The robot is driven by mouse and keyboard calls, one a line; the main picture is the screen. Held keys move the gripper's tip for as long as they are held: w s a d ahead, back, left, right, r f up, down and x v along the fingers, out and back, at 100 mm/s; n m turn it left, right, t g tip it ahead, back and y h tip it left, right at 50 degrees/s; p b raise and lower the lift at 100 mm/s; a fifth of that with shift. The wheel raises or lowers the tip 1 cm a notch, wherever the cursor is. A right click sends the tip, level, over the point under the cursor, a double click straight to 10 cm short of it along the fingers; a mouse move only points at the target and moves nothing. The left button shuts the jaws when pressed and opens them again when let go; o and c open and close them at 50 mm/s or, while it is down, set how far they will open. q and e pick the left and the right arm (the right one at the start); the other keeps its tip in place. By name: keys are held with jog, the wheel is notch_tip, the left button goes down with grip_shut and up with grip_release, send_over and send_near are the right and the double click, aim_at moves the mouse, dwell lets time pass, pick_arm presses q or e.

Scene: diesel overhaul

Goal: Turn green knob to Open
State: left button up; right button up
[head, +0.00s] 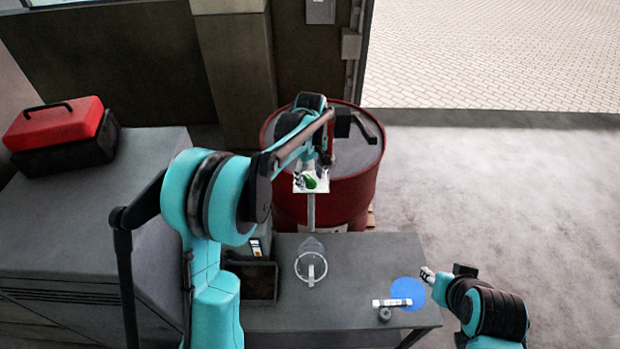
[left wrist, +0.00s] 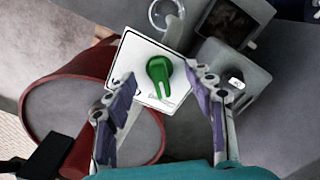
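The green knob (head: 309,182) sits on a small white panel (head: 322,188) on a post in front of the red drum. In the left wrist view the green knob (left wrist: 159,73) lies on the white panel (left wrist: 135,50), between and beyond my fingers. My left gripper (left wrist: 170,97) is open, its two purple-padded fingers spread apart, not touching the knob. In the head view my left gripper (head: 312,172) is at the panel, partly hidden by the arm. The panel's lettering is mostly hidden or too small to read. My right gripper (head: 427,275) is by the table's right edge; its fingers are too small to judge.
A grey table (head: 345,262) holds a clear glass container (head: 310,264), a dark tray (head: 252,282), a blue disc (head: 408,292) and a white strip (head: 391,303). The red drum (head: 350,195) stands behind the panel. A red toolbox (head: 55,124) is on the grey cabinet. Open floor lies to the right.

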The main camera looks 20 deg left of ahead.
pick_arm(q)
jog(key=c, duration=0.9)
jog(key=m, duration=0.2)
jog(key=shift+f+m+b, duration=0.1)
jog(key=shift+m+b, duration=0.2)
jog(key=m, duration=0.5)
jog(key=shift+d+b, duration=0.15)
jog(key=shift+b, duration=0.25)
jog(key=m, duration=0.5)
jog(key=shift+d+b, duration=0.1)
jog(key=shift+b, duration=0.2)
jog(key=m, duration=0.3)
jog(key=o, duration=1.6)
jog(key=shift+c, duration=0.2)
